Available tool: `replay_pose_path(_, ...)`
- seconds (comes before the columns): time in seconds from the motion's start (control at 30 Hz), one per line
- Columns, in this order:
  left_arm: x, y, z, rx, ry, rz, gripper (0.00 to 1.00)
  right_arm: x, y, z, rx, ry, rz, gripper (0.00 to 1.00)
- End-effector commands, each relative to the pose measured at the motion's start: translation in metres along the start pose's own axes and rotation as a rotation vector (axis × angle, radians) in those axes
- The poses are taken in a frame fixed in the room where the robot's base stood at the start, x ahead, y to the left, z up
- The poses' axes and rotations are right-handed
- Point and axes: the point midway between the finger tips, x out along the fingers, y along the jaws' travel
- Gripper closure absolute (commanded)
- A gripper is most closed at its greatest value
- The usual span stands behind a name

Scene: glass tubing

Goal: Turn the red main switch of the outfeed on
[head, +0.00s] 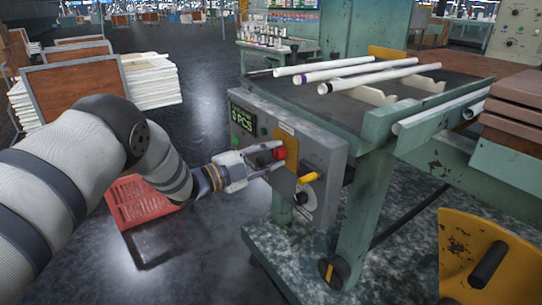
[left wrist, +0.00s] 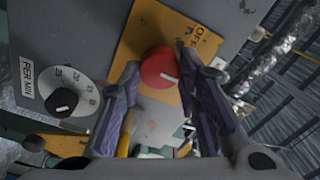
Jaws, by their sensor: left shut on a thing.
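The red main switch (head: 280,153) is a round knob on a yellow plate (head: 288,140) on the grey control box (head: 325,152) of the outfeed. In the left wrist view the red knob (left wrist: 158,68) carries a short white mark, and the word OFF is on the yellow plate (left wrist: 188,28) beside it. My left gripper (head: 262,160) is at the front of the box, its fingers on either side of the knob. In the left wrist view the fingers of my left gripper (left wrist: 165,85) are closed around it. My right gripper is out of view.
A yellow handle (head: 308,177) and a white dial (head: 303,200) are close below the switch. A green display (head: 241,119) reads 0 PCS. Glass tubes (head: 345,72) lie on the outfeed above.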

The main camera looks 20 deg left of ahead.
Motion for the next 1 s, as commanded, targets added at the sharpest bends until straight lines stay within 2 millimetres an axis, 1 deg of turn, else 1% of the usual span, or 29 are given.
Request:
replay_pose_path(0.17,-0.001,0.001,0.001,0.001,-0.002,0.002,0.97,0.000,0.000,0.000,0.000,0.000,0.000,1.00)
replay_pose_path(0.2,-0.001,0.001,0.001,0.001,-0.002,0.002,0.60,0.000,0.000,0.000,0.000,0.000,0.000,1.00)
replay_pose_path(0.23,-0.001,0.001,0.001,0.001,-0.002,0.002,0.53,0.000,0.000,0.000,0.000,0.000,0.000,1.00)
replay_pose_path(0.27,0.000,0.001,0.001,0.001,-0.002,0.002,0.49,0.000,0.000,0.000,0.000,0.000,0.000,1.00)
replay_pose_path(0.53,-0.001,0.000,0.000,0.000,-0.001,0.001,0.49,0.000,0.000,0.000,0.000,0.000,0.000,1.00)
replay_pose_path(0.63,-0.010,0.000,0.001,0.000,-0.002,0.001,0.49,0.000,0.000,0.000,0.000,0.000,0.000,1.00)
replay_pose_path(0.67,-0.016,0.000,0.001,0.000,-0.003,0.001,0.49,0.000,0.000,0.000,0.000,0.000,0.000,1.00)
replay_pose_path(0.9,-0.081,0.000,0.001,-0.002,-0.005,0.000,0.49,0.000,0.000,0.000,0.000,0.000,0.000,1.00)
replay_pose_path(1.0,-0.102,0.000,0.001,-0.001,-0.004,0.000,0.49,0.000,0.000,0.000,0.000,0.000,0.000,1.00)
